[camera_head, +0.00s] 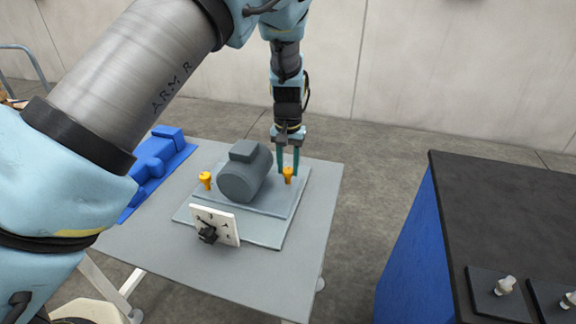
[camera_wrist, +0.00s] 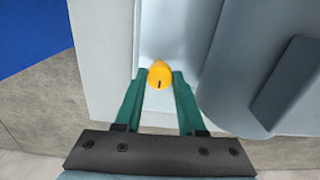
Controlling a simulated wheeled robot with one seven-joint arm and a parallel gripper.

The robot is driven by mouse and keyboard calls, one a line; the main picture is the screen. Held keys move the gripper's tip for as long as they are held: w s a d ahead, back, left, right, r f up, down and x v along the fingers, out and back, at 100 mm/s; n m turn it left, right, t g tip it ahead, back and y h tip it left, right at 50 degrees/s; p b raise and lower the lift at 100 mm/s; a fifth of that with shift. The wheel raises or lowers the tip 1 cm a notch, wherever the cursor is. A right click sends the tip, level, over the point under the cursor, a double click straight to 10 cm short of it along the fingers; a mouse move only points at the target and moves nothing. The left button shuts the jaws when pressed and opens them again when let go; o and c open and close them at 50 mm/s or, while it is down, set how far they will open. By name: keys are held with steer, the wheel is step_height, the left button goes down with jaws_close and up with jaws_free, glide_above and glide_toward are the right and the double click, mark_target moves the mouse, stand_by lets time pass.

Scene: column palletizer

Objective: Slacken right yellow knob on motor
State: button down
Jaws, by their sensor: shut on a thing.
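The grey motor (camera_head: 245,172) sits on a grey plate (camera_head: 250,203) on the table. A right yellow knob (camera_head: 288,174) stands on the plate to the motor's right. A left yellow knob (camera_head: 206,180) stands to its left. My gripper (camera_head: 288,170) points down at the right knob. In the wrist view the green fingers (camera_wrist: 160,82) are shut on this yellow knob (camera_wrist: 160,74), one on each side. The knob's top carries a short dark mark. The motor (camera_wrist: 265,70) is close beside the fingers on the right in the wrist view.
A white panel with a dark dial (camera_head: 215,226) stands at the plate's front edge. A blue fixture (camera_head: 158,160) lies on the table's left. A dark-topped blue cabinet (camera_head: 500,200) stands at right, with floor between it and the table (camera_head: 290,270).

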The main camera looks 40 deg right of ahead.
steer(key=n+p, duration=0.1)
steer(key=n, duration=0.3)
steer(key=shift+r, duration=0.1)
steer(key=n, duration=0.4)
steer(key=shift+n+p, duration=0.3)
steer(key=shift+p, duration=0.1)
steer(key=n+p, duration=0.1)
steer(key=n, duration=0.3)
steer(key=shift+w+n+p, duration=0.1)
steer(key=shift+n+p, duration=0.3)
steer(key=shift+n, duration=1.6)
steer(key=c, duration=0.5)
jaws_free()
